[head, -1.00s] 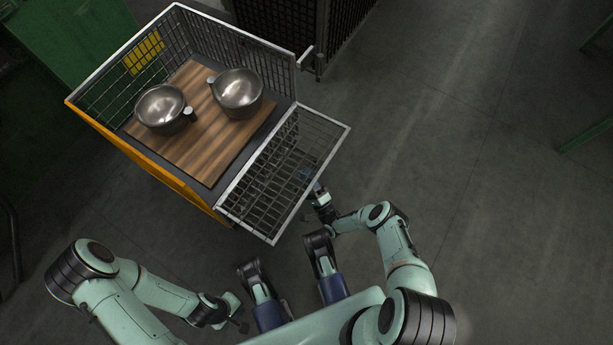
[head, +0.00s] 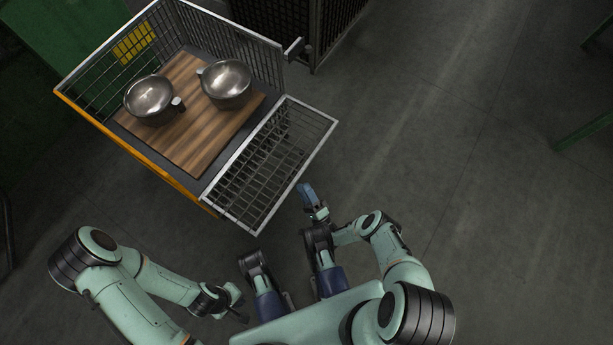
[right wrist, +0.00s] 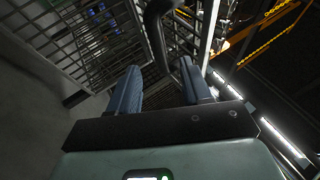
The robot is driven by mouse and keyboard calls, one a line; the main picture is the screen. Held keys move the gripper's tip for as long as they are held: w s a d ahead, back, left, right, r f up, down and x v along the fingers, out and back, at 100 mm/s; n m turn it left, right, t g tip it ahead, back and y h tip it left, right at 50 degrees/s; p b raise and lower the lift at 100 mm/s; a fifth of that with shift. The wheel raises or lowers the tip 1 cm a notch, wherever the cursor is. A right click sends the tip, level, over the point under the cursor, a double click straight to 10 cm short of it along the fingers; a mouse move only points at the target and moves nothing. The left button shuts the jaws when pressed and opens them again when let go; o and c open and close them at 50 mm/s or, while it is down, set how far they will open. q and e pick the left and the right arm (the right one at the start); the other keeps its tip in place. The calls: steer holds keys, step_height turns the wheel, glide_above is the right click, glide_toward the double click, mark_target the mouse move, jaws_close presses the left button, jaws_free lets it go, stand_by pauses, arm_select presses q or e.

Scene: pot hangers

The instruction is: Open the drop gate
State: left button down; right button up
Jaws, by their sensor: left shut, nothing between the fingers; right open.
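The drop gate (head: 270,165) is a wire-mesh panel with a pale metal frame on the front side of the cage cart (head: 152,157). It is folded outward from the cart's front edge, and the cart's front is open above it; its exact angle is hard to tell. My right gripper (head: 307,190) is open and empty, just beyond the gate's outer edge. In the right wrist view its two blue fingers (right wrist: 160,85) are apart, with gate mesh (right wrist: 65,45) ahead. My left gripper (head: 238,311) is shut and empty, low and well away from the gate.
Two steel pots (head: 150,97) (head: 227,82) stand on a wooden board (head: 190,145) inside the cart. A dark mesh cabinet (head: 320,35) stands behind. The floor to the right is clear.

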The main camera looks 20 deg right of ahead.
arm_select(q)
steer(key=shift+s+d, duration=0.25)
steer(key=shift+s, duration=0.15)
arm_select(e)
steer(key=v, duration=0.4)
steer(key=shift+s+f, duration=0.15)
steer(key=shift+s, duration=0.2)
